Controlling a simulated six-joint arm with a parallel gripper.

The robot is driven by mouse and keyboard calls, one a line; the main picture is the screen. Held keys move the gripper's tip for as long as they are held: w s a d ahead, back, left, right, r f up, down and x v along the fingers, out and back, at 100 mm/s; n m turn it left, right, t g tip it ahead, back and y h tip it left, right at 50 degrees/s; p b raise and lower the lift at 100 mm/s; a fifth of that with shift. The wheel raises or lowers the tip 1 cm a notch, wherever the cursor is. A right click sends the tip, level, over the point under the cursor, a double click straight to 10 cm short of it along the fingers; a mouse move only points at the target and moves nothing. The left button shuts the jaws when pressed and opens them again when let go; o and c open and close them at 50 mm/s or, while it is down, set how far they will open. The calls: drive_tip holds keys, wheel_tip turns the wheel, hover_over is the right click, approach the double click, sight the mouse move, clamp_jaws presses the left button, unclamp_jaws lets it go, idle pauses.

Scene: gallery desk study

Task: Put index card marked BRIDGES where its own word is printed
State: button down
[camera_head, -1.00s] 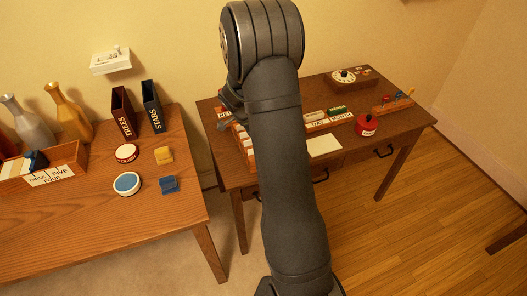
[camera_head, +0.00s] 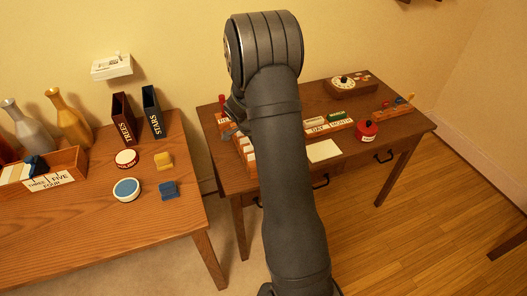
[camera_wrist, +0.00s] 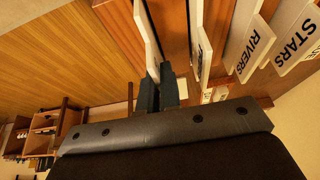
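In the wrist view my gripper (camera_wrist: 159,88) has its two dark fingers close together on the end of a white index card (camera_wrist: 148,35). The card is seen nearly edge-on, so its word cannot be read. To its right stand other white cards, one marked RIVERS (camera_wrist: 257,45) and one marked STARS (camera_wrist: 297,38). A nearer card (camera_wrist: 201,45) shows only part of its lettering. In the head view the card tray (camera_head: 251,172) with a row of white cards is on the right desk, partly behind my arm. I cannot make out the word BRIDGES anywhere.
On the right desk are a DAY/MONTH block (camera_head: 317,130), a red pot (camera_head: 367,131), a pale sheet (camera_head: 323,151) and a dial (camera_head: 344,82). The left table holds TREES (camera_head: 123,118) and STARS (camera_head: 152,112) holders, an open box (camera_head: 75,161) and vases (camera_head: 70,120).

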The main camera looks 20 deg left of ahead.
wheel_tip(320, 180, up, 9)
drive_tip(key=shift+f, duration=0.1)
drive_tip(key=shift+w+r, duration=0.15)
drive_tip(key=shift+r, duration=0.15)
drive_tip(key=w+d+n+t+y, duration=0.1)
drive_tip(key=w+d+n+y, duration=0.25)
drive_tip(key=w+n, duration=0.6)
drive_tip(key=w+a+n+g+y, duration=0.45)
drive_tip(key=a+n, duration=0.35)
drive_tip(key=n, duration=1.1)
drive_tip(key=s+a+n+g+h, duration=0.1)
drive_tip(key=s+a+n+g, duration=0.15)
drive_tip(key=a+n, duration=0.5)
wheel_tip(320, 180, down, 9)
drive_tip(key=shift+w+a+f+h, duration=0.2)
drive_tip(key=shift+w+a+h, duration=0.1)
drive_tip(key=shift+w+a, duration=0.15)
